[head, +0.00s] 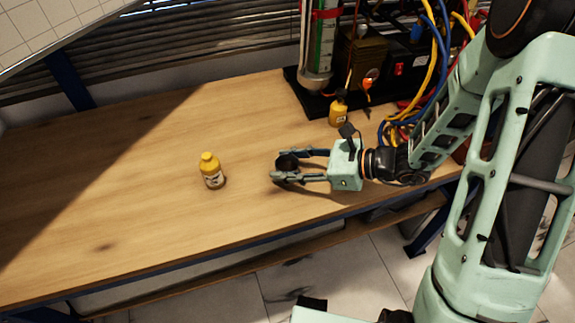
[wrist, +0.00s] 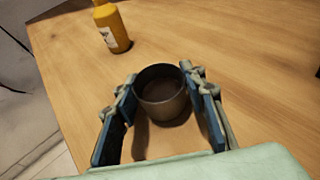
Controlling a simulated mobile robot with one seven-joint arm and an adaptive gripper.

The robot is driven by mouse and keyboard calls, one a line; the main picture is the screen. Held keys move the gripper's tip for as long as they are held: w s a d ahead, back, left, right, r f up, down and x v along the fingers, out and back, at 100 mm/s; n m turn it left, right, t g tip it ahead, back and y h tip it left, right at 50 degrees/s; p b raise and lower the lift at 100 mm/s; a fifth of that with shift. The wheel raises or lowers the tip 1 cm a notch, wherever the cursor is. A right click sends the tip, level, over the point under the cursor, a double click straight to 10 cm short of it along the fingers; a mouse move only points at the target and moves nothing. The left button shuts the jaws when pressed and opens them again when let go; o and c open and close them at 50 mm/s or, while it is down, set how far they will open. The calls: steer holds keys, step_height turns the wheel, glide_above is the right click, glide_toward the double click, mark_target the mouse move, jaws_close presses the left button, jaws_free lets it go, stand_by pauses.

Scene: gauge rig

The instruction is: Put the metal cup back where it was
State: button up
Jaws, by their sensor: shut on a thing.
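The metal cup (wrist: 162,98) is a dark, round, open-topped cup, upright between my fingers in the wrist view. In the head view the cup (head: 287,162) is small and dark, partly hidden by the fingers. My gripper (head: 280,166) is shut on the cup's sides, low over the wooden bench. It also shows in the wrist view (wrist: 163,95), with one finger on each side of the cup. I cannot tell whether the cup's base touches the bench. The inside of the cup looks dark.
A yellow bottle (head: 211,171) stands on the bench (head: 120,190) left of my gripper. A second yellow bottle (head: 339,108) stands near the black-based rig (head: 317,75) and its cables at the back right. The bench's left part is clear.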

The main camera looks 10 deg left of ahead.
steer(key=shift+f, duration=0.1)
steer(key=o, duration=1.3)
steer(key=shift+c, duration=0.2)
steer(key=p+v, duration=0.1)
steer(key=v, duration=1.1)
steer(key=shift+r, duration=0.25)
